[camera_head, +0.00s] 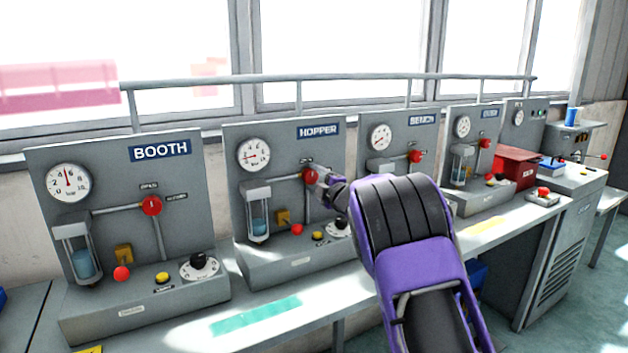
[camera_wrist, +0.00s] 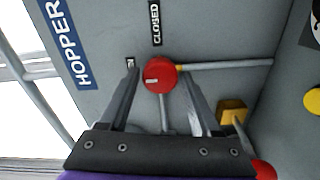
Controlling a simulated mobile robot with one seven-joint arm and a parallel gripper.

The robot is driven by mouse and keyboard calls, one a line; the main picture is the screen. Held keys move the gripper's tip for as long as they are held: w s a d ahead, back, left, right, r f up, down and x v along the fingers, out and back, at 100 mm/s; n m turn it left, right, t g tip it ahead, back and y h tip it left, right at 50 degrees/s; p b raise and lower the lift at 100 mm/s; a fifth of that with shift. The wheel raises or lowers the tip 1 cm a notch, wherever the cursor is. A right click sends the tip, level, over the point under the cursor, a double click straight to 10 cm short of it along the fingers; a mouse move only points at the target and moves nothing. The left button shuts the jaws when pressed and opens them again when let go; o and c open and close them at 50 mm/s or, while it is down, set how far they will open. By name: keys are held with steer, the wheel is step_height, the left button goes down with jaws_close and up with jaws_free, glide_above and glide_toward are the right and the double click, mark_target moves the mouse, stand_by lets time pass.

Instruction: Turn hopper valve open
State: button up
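The hopper valve is a round red knob on the grey panel labelled HOPPER (camera_head: 318,131). It shows in the head view (camera_head: 309,174) and in the wrist view (camera_wrist: 160,75). A short white mark on its face lies toward the left in the wrist view, on the side of a small, mostly hidden label. The CLOSED label (camera_wrist: 155,22) is above the knob there. My gripper (camera_wrist: 158,72) is open, one finger on each side of the knob, with gaps showing. In the head view my gripper (camera_head: 321,178) is at the knob, partly hiding it.
The similar BOOTH panel (camera_head: 160,150) stands left, with its own red knob (camera_head: 151,205); more panels stand right. Below the hopper knob are a brass block (camera_head: 283,217), a red ball (camera_head: 297,229) and a black knob (camera_head: 338,223). A rail (camera_head: 330,78) runs behind the panels.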

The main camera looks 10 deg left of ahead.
steer(key=shift+o, duration=1.1)
steer(key=v, duration=1.7)
steer(key=shift+s+d, duration=0.15)
